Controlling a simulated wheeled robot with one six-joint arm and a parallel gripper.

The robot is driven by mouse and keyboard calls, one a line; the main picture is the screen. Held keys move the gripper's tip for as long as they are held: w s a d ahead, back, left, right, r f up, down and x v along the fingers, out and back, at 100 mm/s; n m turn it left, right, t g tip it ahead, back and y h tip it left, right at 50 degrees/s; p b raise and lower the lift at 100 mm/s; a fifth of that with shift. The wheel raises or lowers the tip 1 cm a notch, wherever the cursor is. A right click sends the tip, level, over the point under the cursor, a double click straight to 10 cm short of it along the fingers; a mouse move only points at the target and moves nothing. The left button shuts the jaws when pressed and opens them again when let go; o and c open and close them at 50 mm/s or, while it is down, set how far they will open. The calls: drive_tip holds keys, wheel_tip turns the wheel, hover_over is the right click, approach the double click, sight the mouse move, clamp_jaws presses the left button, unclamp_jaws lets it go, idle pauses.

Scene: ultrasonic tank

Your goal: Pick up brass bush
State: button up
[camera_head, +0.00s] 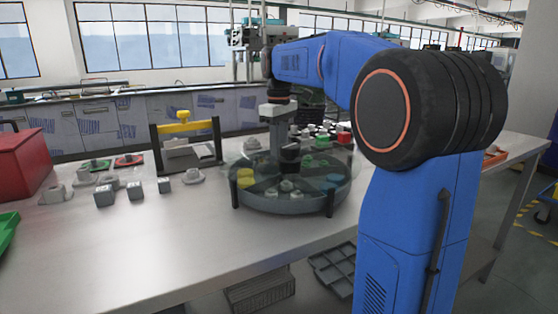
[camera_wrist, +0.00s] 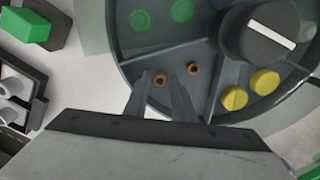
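Two small brass bushes show in the wrist view. One brass bush (camera_wrist: 160,80) lies in line with the gap between my fingertips, and the other brass bush (camera_wrist: 193,69) lies just right of the right finger. Both are in one compartment of a round grey divided tray (camera_wrist: 120,50). My gripper (camera_wrist: 160,82) is open, with a clear gap on each side of the first bush. How far above it the tips are is hard to tell. In the head view the round tray (camera_head: 285,205) stands on the table with my gripper over it; I cannot make out the bushes there.
Yellow pieces (camera_wrist: 234,98) and green discs (camera_wrist: 182,10) occupy other compartments. A dark knob (camera_wrist: 263,28) with a white bar rises at the tray's centre. A black stand with a yellow top (camera_head: 184,125) and a red box (camera_head: 22,163) are left; the table front is clear.

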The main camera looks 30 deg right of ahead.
clamp_jaws()
drive_tip(key=shift+r, duration=0.15)
